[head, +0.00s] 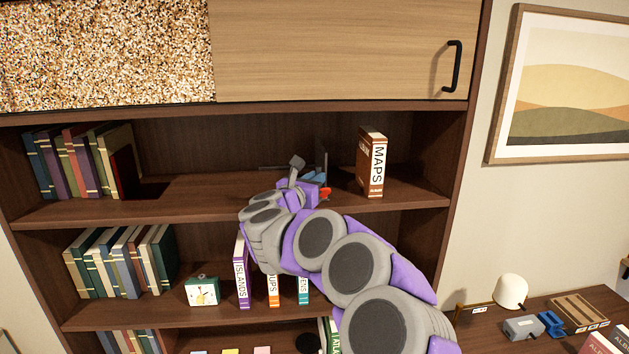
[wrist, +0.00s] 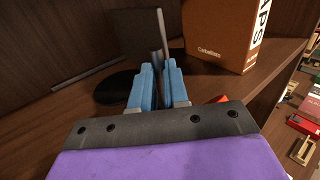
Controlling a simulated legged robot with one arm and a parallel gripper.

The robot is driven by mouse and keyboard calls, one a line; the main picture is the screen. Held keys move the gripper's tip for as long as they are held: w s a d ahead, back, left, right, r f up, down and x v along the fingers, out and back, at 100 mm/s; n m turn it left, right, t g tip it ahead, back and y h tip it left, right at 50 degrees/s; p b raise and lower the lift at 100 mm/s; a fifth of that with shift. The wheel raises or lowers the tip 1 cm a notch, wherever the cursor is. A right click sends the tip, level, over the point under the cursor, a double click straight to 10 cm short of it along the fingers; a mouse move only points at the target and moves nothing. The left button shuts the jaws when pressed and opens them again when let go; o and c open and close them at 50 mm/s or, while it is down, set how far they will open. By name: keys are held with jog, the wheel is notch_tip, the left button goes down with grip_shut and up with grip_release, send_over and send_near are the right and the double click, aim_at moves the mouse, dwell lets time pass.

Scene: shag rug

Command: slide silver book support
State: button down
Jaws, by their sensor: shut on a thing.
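The book support (wrist: 135,38) looks dark grey in this light and stands upright on the upper open shelf. In the wrist view its near edge rises between the blue fingers of my gripper (wrist: 160,72), which are shut on it. In the head view the support (head: 321,157) shows as a thin dark upright behind my gripper (head: 318,182). The brown MAPS book (wrist: 222,34) stands upright to the right of the support, with a gap between them; it also shows in the head view (head: 368,163). My arm and fingers hide the support's lower part.
A thin dark rod (wrist: 85,75) extends left of the support. A row of books (head: 80,160) stands at the shelf's left end, with bare shelf (head: 205,188) between. A lower shelf holds more books (head: 115,262) and a small green box (head: 202,291). A closed wooden door (head: 335,50) is above.

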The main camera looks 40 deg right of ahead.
jog(key=w+a+b, duration=0.1)
jog(key=a+b, duration=0.1)
jog(key=b, duration=0.1)
jog(key=shift+w+r+b, duration=0.1)
jog(key=shift+b, duration=0.25)
jog(key=shift+w+a+b, duration=0.4)
jog(key=shift+a+b, duration=0.25)
jog(key=shift+b, duration=0.2)
jog(key=w+a, duration=0.1)
jog(key=a, duration=0.1)
jog(key=w+a+b, duration=0.1)
jog(key=w+a, duration=0.2)
jog(key=a, duration=0.2)
jog(key=shift+w+b, duration=0.2)
jog(key=shift+b, duration=0.2)
jog(key=c, duration=1.5)
grip_release()
jog(key=shift+c, duration=0.2)
jog(key=shift+o, duration=0.7)
jog(key=shift+w+d, duration=0.1)
jog(key=shift+d, duration=0.15)
